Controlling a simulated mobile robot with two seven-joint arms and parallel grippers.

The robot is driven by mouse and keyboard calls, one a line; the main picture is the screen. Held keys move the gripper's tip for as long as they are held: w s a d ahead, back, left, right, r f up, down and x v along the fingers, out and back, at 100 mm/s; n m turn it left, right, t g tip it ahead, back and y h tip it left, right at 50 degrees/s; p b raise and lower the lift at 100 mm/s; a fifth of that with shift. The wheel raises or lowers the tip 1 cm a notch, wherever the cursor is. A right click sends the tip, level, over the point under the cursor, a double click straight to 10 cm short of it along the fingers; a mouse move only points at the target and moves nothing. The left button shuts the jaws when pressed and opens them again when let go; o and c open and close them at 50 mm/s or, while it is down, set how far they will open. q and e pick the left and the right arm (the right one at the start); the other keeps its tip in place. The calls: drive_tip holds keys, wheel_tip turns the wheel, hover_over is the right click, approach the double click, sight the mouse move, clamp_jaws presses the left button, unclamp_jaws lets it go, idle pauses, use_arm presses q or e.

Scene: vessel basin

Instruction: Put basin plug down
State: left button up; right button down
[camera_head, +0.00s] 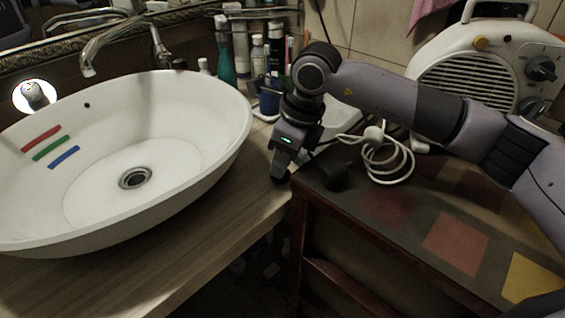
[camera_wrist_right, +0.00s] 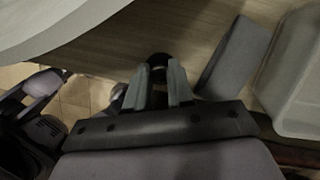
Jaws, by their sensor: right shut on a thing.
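The white oval basin (camera_head: 200,165) stands on the wooden counter at the left, with its drain (camera_head: 135,178) open at the bottom. My right gripper (camera_head: 281,172) is at the counter's right edge, to the right of the basin, pointing down. It is shut on a small dark round thing, the basin plug (camera_wrist_right: 158,60), which shows between the fingertips in the right wrist view. The fingers partly hide the plug. I cannot tell whether the plug touches the counter. My left gripper does not show.
A tap (camera_head: 120,40) stands behind the basin. Several bottles (camera_head: 257,55) and a blue cup (camera_head: 268,100) are behind my gripper. A dark cabinet (camera_head: 455,245) with coloured squares stands at the right, bearing a white heater (camera_head: 470,70) and a coiled cable (camera_head: 385,160).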

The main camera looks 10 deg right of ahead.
drive_tip(key=shift+f, duration=0.65)
drive_tip(key=shift+f, duration=0.15)
drive_tip(key=c, duration=1)
unclamp_jaws()
drive_tip(key=v, duration=1.2)
